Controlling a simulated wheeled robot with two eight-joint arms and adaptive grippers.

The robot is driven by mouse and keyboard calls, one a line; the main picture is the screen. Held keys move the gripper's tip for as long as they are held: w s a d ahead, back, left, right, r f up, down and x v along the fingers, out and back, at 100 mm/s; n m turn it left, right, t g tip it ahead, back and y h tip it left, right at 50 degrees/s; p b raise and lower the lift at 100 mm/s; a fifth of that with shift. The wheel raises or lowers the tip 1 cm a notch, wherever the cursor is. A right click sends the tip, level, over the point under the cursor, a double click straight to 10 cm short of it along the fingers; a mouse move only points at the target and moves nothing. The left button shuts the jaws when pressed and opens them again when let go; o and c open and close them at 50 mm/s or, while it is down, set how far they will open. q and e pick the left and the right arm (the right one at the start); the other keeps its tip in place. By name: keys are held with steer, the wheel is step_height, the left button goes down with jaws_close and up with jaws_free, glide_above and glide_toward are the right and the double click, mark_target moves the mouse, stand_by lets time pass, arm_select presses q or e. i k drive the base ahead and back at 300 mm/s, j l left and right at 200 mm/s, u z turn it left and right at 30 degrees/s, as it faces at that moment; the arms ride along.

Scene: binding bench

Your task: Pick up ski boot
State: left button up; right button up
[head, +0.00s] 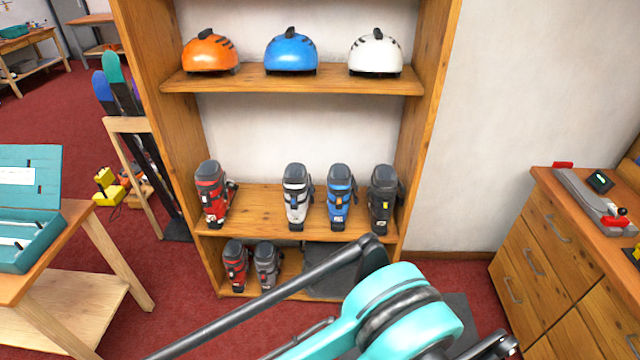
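Several ski boots stand upright on the two lower shelves of the wooden rack. On the upper of these are a red boot (212,195) at the left, a white boot (297,197), a blue boot (340,197) and a dark grey boot (383,198) at the right. On the bottom shelf are a smaller red boot (235,266) and a grey boot (267,266). My teal and black arm crosses the bottom of the head view and hides the right part of the bottom shelf. I make out neither gripper's fingers.
The wooden rack (426,110) also holds orange (210,52), blue (291,52) and white (375,53) helmets. Skis (113,75) lean in a stand at its left. A bench (66,240) with a teal case (30,205) is at left, a drawer cabinet (545,250) at right.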

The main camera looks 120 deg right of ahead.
mark_target(217, 194)
steer(key=z, duration=3.1)
steer(key=i+j, duration=0.4)
steer(key=i, duration=0.25)
steer(key=i+j+u, duration=0.1)
steer(key=i, duration=0.5)
steer(key=i+j, duration=0.25)
steer(key=i, duration=0.35)
steer(key=i+j+u, duration=0.15)
steer(key=i, duration=0.45)
